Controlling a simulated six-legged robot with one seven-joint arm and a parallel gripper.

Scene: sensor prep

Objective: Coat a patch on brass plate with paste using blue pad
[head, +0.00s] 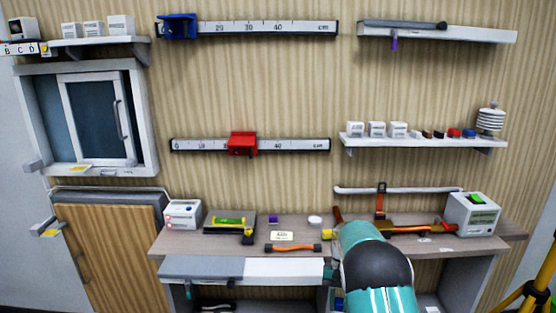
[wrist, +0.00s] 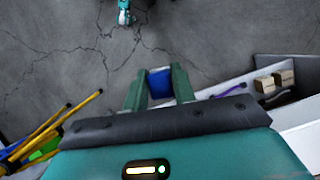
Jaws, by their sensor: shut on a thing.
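In the wrist view my gripper (wrist: 160,82) is shut on a blue block-like pad (wrist: 160,86), held between the two green fingers above the grey floor. In the head view my teal arm covers part of the desk, and I cannot make out the gripper there. I cannot surely pick out the brass plate or the paste. A yellow-green flat piece (head: 229,220) lies on a dark base at the desk's left. A small white round thing (head: 315,221) sits near the desk's middle.
The desk (head: 200,243) also bears a white box (head: 183,214), an orange-handled tool (head: 293,248) and a grey box with a green top (head: 472,214). Wall shelves (head: 425,141) hang above. In the wrist view yellow poles (wrist: 55,125) stand left and small brown boxes (wrist: 273,82) lie right.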

